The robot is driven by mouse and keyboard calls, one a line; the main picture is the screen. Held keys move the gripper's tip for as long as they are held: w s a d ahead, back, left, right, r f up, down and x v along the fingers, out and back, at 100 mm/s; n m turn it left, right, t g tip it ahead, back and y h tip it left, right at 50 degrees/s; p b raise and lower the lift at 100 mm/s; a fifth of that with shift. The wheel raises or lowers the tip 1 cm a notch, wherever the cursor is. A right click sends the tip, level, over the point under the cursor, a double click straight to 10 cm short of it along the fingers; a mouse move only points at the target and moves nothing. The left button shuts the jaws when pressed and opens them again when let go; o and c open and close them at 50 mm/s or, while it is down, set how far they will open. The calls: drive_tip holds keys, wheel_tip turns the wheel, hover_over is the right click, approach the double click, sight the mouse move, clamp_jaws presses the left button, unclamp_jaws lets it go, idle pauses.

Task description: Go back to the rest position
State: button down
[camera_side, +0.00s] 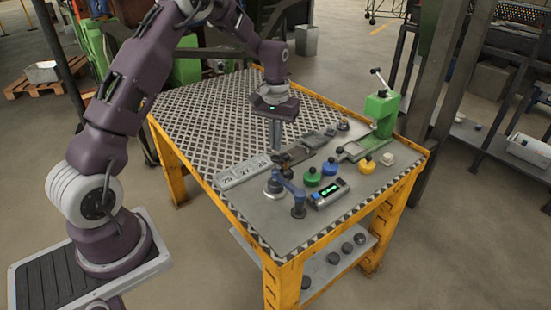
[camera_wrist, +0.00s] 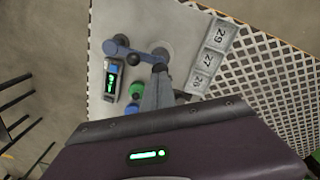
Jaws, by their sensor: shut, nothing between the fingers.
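My gripper (camera_side: 276,148) points down over the middle of the table (camera_side: 213,110), next to the numbered plates. Its fingers are together with nothing between them. In the wrist view my gripper (camera_wrist: 158,84) shows as grey fingers beyond the dark housing. The fingertips look close to the table's work area in the side view; I cannot tell whether they touch anything. The housing hides much of the near part of the table in the wrist view.
Numbered plates (camera_side: 243,170), a blue-armed device (camera_side: 297,192), a display box (camera_side: 328,193), green (camera_side: 312,177), blue (camera_side: 330,167) and yellow (camera_side: 367,164) knobs and a green lever press (camera_side: 381,108) crowd the right half. The perforated left part is clear.

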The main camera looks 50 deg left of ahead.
wheel_tip(320, 180, up, 3)
drive_tip(key=shift+r, duration=0.15)
drive_tip(key=s+d+r+m+t, duration=0.2)
drive_tip(key=s+d+r, duration=0.4)
drive_tip(key=s+r, duration=0.15)
drive_tip(key=s+d+r+m+t, duration=0.1)
drive_tip(key=s+d+r, duration=0.4)
drive_tip(key=s+r, duration=0.3)
drive_tip(key=s+d+m+t, duration=0.1)
drive_tip(key=s+d, duration=0.1)
drive_tip(key=s, duration=0.5)
drive_tip(key=s+d+m+t, duration=0.1)
drive_tip(key=s+d+m, duration=0.1)
drive_tip(key=s, duration=0.5)
drive_tip(key=shift+d+r+t, duration=0.2)
drive_tip(key=shift+d+t, duration=0.1)
drive_tip(key=shift+d, duration=0.05)
